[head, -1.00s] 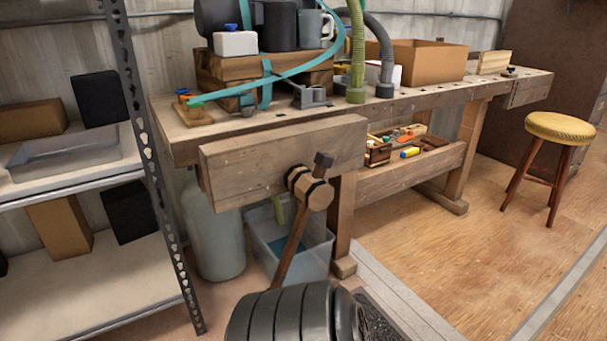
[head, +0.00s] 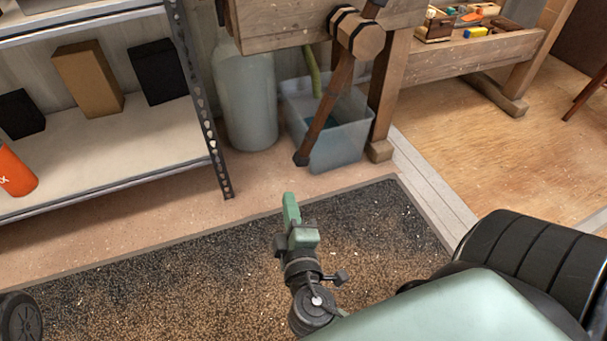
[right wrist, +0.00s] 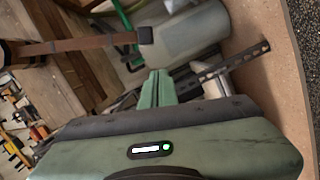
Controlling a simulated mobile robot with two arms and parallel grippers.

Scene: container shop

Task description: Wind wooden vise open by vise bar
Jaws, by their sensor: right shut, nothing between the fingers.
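The wooden vise's front jaw (head: 285,22) shows at the top of the head view, cut off by the frame. The vise bar (head: 328,108) passes through the round wooden screw hub (head: 357,35) and slants down to the left, ending in a dark knob (head: 301,158). In the right wrist view the bar (right wrist: 95,42) runs across the upper left, its dark end near the middle. My right gripper (head: 290,203) is shut and empty, below the bar's lower end in the head view and apart from it. It also shows in the right wrist view (right wrist: 157,88). My left gripper is not in view.
A translucent bin (head: 345,148) and a pale cylinder tank (head: 247,95) stand behind the bar. A metal shelf (head: 110,150) is at left, with boxes and an orange container (head: 14,172). A dark speckled mat (head: 190,270) covers the floor below. The bench leg (head: 388,90) stands right of the bin.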

